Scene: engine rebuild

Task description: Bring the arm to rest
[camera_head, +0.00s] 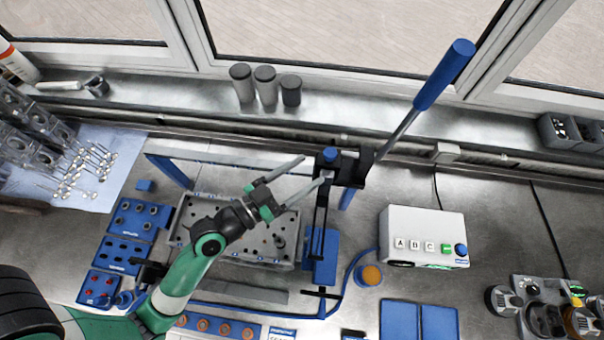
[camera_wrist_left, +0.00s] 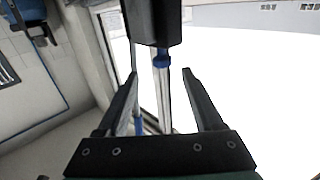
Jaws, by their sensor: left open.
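My left gripper (camera_head: 315,169) is open, with nothing between its fingers. It is raised over the grey metal engine block part (camera_head: 225,238), its fingers pointing right toward the black lever press (camera_head: 348,172). In the left wrist view both fingers (camera_wrist_left: 161,76) are spread apart, and a dark press part with a blue piece (camera_wrist_left: 161,60) shows beyond them. I cannot tell whether a finger touches the press. My green left arm hides part of the bench and the block. My right gripper is not in view.
The press's blue-handled lever (camera_head: 444,75) rises up and right. A white box (camera_head: 424,235) with lettered buttons stands right of the press. Blue part trays (camera_head: 125,252) lie left of the block. Grey cylinders (camera_head: 265,85) stand on the sill. Bare bench shows at right.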

